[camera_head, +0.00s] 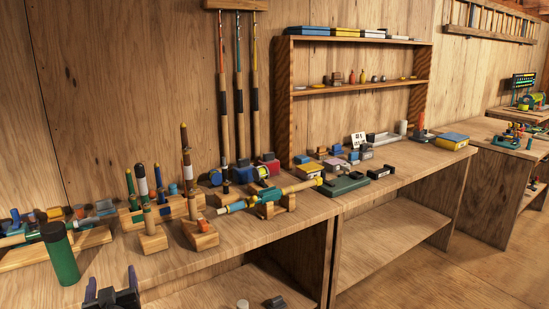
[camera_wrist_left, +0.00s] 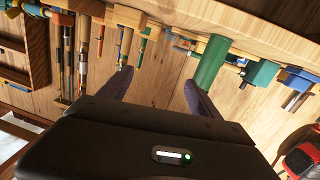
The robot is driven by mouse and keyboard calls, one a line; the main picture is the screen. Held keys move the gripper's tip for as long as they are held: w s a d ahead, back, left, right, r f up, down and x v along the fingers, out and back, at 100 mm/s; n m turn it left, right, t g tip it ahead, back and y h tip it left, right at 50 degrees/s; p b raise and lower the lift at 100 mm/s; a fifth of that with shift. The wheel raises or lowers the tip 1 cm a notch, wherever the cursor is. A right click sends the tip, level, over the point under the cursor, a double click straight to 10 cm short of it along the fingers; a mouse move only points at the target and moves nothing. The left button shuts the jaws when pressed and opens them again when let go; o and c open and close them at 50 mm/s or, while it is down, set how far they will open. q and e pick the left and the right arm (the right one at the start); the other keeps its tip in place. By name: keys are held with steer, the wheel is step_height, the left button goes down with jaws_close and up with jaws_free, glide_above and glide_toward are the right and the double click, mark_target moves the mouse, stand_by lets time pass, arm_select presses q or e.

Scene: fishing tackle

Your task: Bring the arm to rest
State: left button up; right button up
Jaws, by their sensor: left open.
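My left gripper (camera_head: 111,283) is at the bottom left of the head view, in front of the workbench (camera_head: 190,263) edge. Its two dark fingers are apart. They also show in the left wrist view (camera_wrist_left: 157,84), with nothing between them but wood behind. A green cylinder with a dark cap (camera_head: 62,255) stands upright near the bench's front edge, left of and behind the gripper. In the left wrist view the green cylinder (camera_wrist_left: 212,62) is beyond the right finger, apart as far as I can tell. My right gripper is not in view.
Wooden holders with upright rod handles (camera_head: 150,240) stand on the bench behind the gripper. A yellow and teal rod piece (camera_head: 235,206) rests on a cradle to the right. A wooden shelf (camera_head: 289,120) stands at the back. Dark small items lie on the lower shelf.

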arm_select(q)
steer(key=s+d+f+m+g+h, duration=0.1)
steer(key=s+d+f+g+h, duration=0.2)
steer(key=d+f, duration=0.65)
steer(key=s+d+f+m+g+h, duration=0.15)
steer(key=d+f+h, duration=0.4)
steer(key=f, duration=0.75)
steer(key=s+d+f+m+g+h+p, duration=0.1)
steer(key=s+d+f+g+h, duration=0.1)
steer(key=s+d+f+g, duration=0.3)
steer(key=s+d+f+m+g+h, duration=0.1)
steer(key=s+d+f+g, duration=0.3)
steer(key=s+d+f, duration=0.7)
steer(key=s+d+h, duration=0.1)
steer(key=s+d, duration=0.2)
steer(key=s, duration=0.4)
steer(key=shift+s+g+p, duration=0.35)
steer(key=shift+s+p, duration=0.05)
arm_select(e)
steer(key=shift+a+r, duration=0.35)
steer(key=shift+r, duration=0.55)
arm_select(q)
steer(key=shift+m, duration=0.25)
